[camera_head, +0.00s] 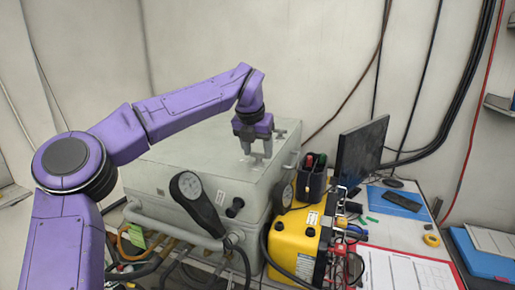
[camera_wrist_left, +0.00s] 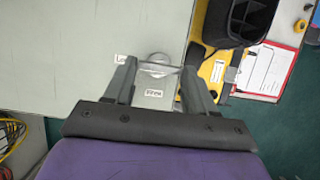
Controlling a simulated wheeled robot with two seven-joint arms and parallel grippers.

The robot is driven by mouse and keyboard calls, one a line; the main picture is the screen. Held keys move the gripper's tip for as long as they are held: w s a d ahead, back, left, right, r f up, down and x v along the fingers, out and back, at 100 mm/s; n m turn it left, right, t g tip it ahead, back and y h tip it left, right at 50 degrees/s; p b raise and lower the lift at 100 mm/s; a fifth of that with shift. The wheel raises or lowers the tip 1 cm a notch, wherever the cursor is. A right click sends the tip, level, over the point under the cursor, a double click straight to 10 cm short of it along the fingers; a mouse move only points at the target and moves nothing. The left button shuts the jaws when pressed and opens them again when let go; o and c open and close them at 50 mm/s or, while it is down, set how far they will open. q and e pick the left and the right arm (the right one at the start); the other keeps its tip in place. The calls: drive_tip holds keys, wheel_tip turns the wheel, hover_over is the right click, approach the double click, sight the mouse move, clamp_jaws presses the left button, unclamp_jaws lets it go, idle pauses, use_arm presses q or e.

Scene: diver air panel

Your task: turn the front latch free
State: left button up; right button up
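The light grey air panel case (camera_head: 190,150) stands on the table in the head view. My left gripper (camera_head: 257,152) points down over the front right part of its lid. A small grey latch (camera_head: 257,158) lies under the fingertips, partly hidden by them. In the left wrist view, the latch (camera_wrist_left: 158,69) shows as a pale metal piece between the tips of my left gripper (camera_wrist_left: 158,70). The fingers are apart, one on each side of it; I cannot tell whether either touches it. A label "FREE" and a partly covered label beginning "Lo" lie beside it. My right gripper is not in view.
A second small latch (camera_head: 280,133) sits farther back on the lid. A yellow unit (camera_head: 297,240), a black holder (camera_head: 312,180) and a monitor (camera_head: 360,150) stand to the right.

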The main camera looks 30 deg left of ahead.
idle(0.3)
use_arm(q)
drive_tip(key=shift+d+n+y+b, duration=0.1)
drive_tip(key=shift+n+y+b, duration=0.4)
drive_tip(key=shift+n, duration=0.6)
drive_tip(key=shift+w+d+n+y, duration=0.1)
drive_tip(key=shift+n+y, duration=0.2)
drive_tip(key=shift+n, duration=0.6)
drive_tip(key=n+g, duration=0.1)
drive_tip(key=n, duration=0.1)
drive_tip(key=shift+w+d+n+y, duration=0.1)
drive_tip(key=shift+n+y, duration=0.3)
drive_tip(key=n+g, duration=0.1)
drive_tip(key=n, duration=0.1)
drive_tip(key=shift+w+r+n+y, duration=0.1)
drive_tip(key=shift+n+y, duration=0.2)
drive_tip(key=shift+n, duration=0.1)
drive_tip(key=n+p, duration=0.1)
drive_tip(key=n, duration=0.1)
drive_tip(key=n+g+p, duration=0.1)
drive_tip(key=n, duration=0.1)
drive_tip(key=shift+w+d+g+y, duration=0.1)
drive_tip(key=shift+w+g+y, duration=0.1)
drive_tip(key=shift+g+y, duration=0.1)
drive_tip(key=shift+w+n+g+p, duration=0.15)
drive_tip(key=shift+n+g+p, duration=0.8)
drive_tip(key=shift+n, duration=1.15)
